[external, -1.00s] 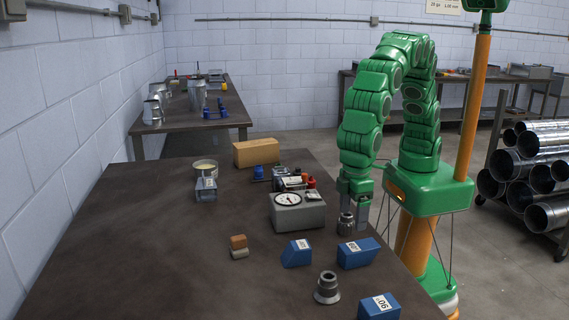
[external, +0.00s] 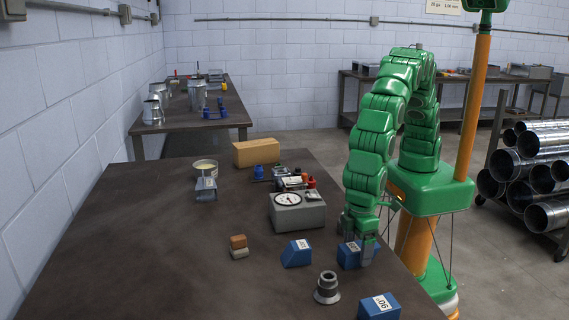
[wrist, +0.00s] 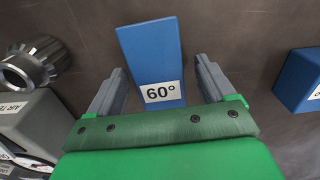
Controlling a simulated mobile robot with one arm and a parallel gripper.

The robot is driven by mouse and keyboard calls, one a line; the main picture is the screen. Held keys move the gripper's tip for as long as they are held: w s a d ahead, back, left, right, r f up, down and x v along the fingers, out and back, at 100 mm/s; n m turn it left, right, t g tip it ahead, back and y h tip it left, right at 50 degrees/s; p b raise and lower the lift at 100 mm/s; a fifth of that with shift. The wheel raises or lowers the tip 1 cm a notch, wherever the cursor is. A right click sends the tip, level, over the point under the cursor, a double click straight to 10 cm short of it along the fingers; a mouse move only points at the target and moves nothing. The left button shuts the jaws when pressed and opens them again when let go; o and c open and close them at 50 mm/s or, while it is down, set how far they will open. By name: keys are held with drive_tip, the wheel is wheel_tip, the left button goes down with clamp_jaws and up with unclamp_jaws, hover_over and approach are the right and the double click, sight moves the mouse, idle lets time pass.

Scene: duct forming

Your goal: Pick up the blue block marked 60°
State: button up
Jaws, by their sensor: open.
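The blue block marked 60° (wrist: 150,60) shows in the wrist view, its white label facing up, between the two fingers of my gripper (wrist: 157,88). The fingers are open, with a gap on each side of the block. In the external view my gripper (external: 358,252) is low over this block (external: 347,257), near the table's right edge, and partly hides it. Another blue block (external: 297,253) sits to its left, and a further blue block (external: 380,307) sits at the front. Part of one other blue block (wrist: 298,78) shows at the right of the wrist view.
A grey gauge box (external: 297,213) stands behind the blocks. A metal fitting (external: 327,288) stands in front, and one (wrist: 32,64) is left of the fingers in the wrist view. Small brown and beige blocks (external: 238,246) lie to the left. The table's left side is clear.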

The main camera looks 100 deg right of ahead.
drive_tip(key=shift+f, duration=0.65)
drive_tip(key=shift+f, duration=0.25)
drive_tip(key=shift+c, duration=0.3)
drive_tip(key=c, duration=1.2)
drive_tip(key=shift+c, duration=0.2)
